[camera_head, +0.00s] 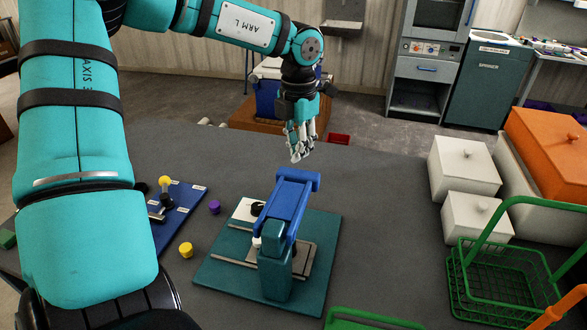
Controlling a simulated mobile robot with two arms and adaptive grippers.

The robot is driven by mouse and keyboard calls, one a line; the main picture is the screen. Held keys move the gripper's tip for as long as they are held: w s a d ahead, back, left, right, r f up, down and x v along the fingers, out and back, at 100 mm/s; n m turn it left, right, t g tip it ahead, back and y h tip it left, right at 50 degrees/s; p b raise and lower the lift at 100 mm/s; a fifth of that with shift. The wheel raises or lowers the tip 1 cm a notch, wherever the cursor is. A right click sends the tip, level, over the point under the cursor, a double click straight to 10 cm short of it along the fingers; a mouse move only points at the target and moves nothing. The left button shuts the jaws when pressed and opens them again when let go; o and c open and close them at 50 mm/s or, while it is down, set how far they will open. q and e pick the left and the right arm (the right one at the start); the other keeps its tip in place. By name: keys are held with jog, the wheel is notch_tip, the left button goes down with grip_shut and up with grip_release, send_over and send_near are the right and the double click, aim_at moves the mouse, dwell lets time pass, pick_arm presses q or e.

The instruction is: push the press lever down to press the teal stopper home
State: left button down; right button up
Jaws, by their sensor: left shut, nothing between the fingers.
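The press stands on a teal base plate (222,279) in the middle of the table, with a teal post (274,263) at its near side. Its blue press lever (287,205) runs from the post away from me and ends in a crossbar (299,178). I cannot make out the teal stopper; the lever and post cover part of the press. My left gripper (299,155) is shut and empty, pointing down. In the picture it is just above the crossbar, apparently apart from it; the height gap is unclear. My right gripper is out of view.
A purple knob (214,207) and a yellow knob (186,249) lie left of the press, near a blue board (178,226). White lidded boxes (464,168) and a green wire basket (503,272) stand at the right. Grey table between press and boxes is clear.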

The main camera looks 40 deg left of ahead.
pick_arm(q)
jog(key=shift+r+p, duration=0.95)
jog(key=shift+r, duration=1.2)
